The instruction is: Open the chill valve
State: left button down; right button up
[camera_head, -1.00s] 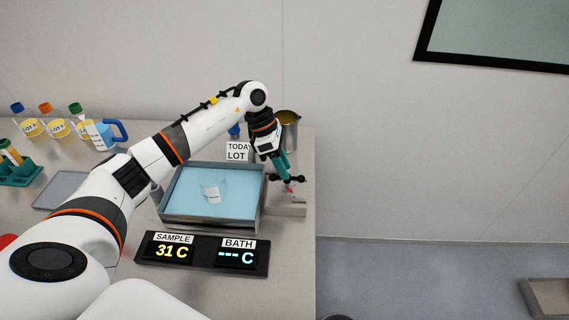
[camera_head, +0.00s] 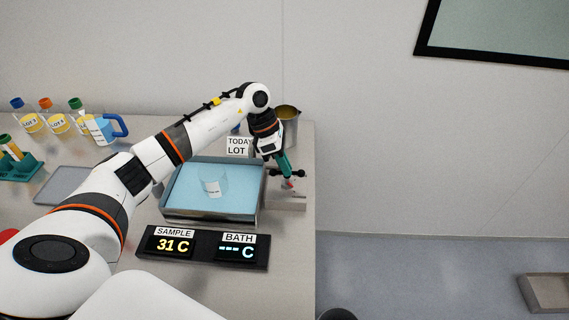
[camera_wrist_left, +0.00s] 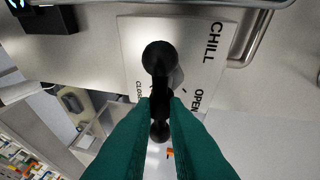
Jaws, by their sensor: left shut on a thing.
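The chill valve's black bar handle with round knobs (camera_head: 301,173) stands at the right side of the bath, above a small grey block. In the left wrist view, the handle (camera_wrist_left: 158,57) lies over a pale plate (camera_wrist_left: 205,60) marked CHILL, OPEN and a partly hidden word starting CLOSE. My left gripper (camera_head: 287,172) reaches down to the handle, its green fingers shut on the bar's middle, between the knobs. The fingers show in the wrist view (camera_wrist_left: 160,112). The bath (camera_head: 190,190) holds pale blue liquid and a labelled beaker (camera_head: 213,183). My right gripper is out of view.
The display (camera_head: 203,247) reads SAMPLE 31 C and BATH with dashes. A steel jug (camera_head: 288,125) stands behind my gripper. Bottles (camera_head: 55,120), a blue-handled jug (camera_head: 103,130) and a grey tray (camera_head: 70,184) are at left. The table's right edge is close to the valve.

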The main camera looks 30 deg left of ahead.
pick_arm(q)
jog(key=n+t+b, duration=0.1)
jog(key=n+b, duration=0.1)
jog(key=n, duration=0.2)
jog(key=shift+s+t, duration=0.15)
jog(key=shift+t, duration=0.25)
jog(key=n+b, duration=0.1)
jog(key=n, duration=0.1)
jog(key=n+t+y+b, duration=0.1)
jog(key=n, duration=0.1)
jog(key=shift+s+n+t, duration=0.15)
jog(key=shift+n+t, duration=0.15)
jog(key=n+y+b, duration=0.1)
jog(key=n, duration=0.1)
jog(key=n+t+y+b, duration=0.1)
jog(key=n+b, duration=0.1)
jog(key=shift+s+d+f+n, duration=0.1)
jog(key=shift+d+n, duration=0.1)
jog(key=shift+n, duration=0.1)
jog(key=n+y+b, duration=0.1)
jog(key=n+b, duration=0.1)
jog(key=n, duration=0.1)
jog(key=shift+d, duration=0.1)
jog(key=shift+r+n+y+b, duration=0.2)
jog(key=shift+n+y+b, duration=0.35)
jog(key=shift+n, duration=0.25)
jog(key=c, duration=1.5)
grip_release()
jog(key=shift+s, duration=0.1)
